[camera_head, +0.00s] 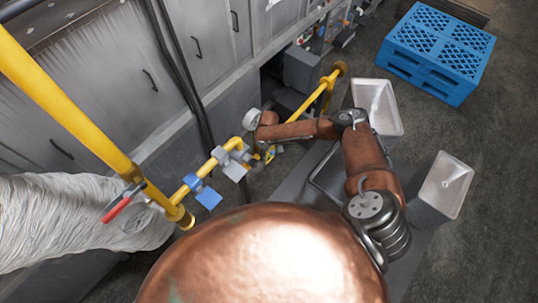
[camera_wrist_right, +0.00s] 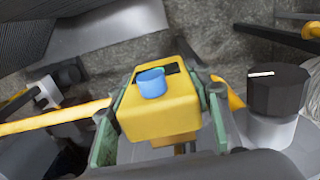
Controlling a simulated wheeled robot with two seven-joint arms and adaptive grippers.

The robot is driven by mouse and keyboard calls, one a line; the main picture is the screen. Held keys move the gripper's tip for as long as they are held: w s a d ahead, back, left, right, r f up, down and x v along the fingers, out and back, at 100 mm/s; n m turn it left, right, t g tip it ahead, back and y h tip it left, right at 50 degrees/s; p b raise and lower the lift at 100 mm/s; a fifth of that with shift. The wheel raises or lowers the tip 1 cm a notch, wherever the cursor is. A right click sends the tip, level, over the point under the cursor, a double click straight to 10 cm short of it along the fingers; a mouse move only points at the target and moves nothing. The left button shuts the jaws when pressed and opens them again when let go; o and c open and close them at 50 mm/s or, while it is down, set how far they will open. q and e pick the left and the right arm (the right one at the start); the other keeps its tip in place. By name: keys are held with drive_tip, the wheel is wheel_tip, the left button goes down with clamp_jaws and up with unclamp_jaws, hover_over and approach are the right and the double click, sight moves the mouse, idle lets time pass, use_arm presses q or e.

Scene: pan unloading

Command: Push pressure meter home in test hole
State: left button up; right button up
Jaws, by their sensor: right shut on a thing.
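My right gripper (camera_wrist_right: 160,112) is shut on a yellow block-shaped meter (camera_wrist_right: 178,115) with a blue round button and a dark window on its face. The green fingers grip it from both sides. In the head view the right gripper (camera_head: 266,150) is small, at the end of my copper-coloured right arm, close to the yellow pipe with its valves. The held meter cannot be made out clearly there. I cannot pick out the test hole in either view, nor tell whether the meter touches anything. My left gripper is not in view.
A yellow pipe (camera_head: 68,100) with a red-handled valve (camera_head: 122,203) and blue fittings (camera_head: 207,197) runs beside grey cabinets (camera_head: 225,45). A black knob (camera_wrist_right: 278,90) stands right of the meter. Metal bins (camera_head: 447,186) and a blue pallet (camera_head: 440,48) are at the right.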

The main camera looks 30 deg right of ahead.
drive_tip(key=shift+w+a+b, duration=0.25)
drive_tip(key=shift+w+b, duration=0.05)
drive_tip(key=shift+w, duration=0.2)
idle(0.3)
drive_tip(key=o, duration=1.4)
drive_tip(key=shift+c, duration=0.2)
drive_tip(key=shift+r, duration=0.2)
wheel_tip(320, 180, up, 12)
drive_tip(key=shift+f, duration=0.2)
